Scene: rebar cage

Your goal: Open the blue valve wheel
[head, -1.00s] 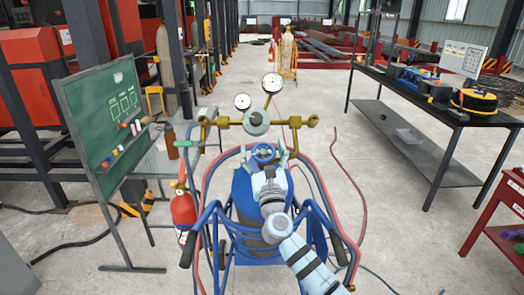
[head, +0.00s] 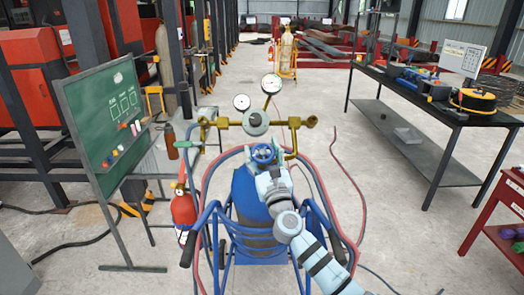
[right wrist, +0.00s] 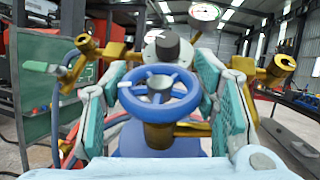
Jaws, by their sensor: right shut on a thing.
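The blue valve wheel (head: 263,154) sits on top of the blue gas cylinder (head: 246,193), below the brass manifold. It shows large in the right wrist view (right wrist: 160,84), with its spokes and hub on a brass stem. My right gripper (head: 265,159) is at the wheel, with one finger on each side of it. In the right wrist view the teal finger pads flank the rim, and the gripper (right wrist: 160,95) is shut on the wheel. The exact contact points are hard to see. My left gripper is in neither view.
A brass manifold (head: 220,122) with two round gauges stands just behind the wheel. Red hoses loop around the blue cart. A red extinguisher (head: 184,212) and a green chalkboard (head: 104,112) stand left. A dark workbench (head: 432,108) is right. Floor between cart and bench is mostly clear.

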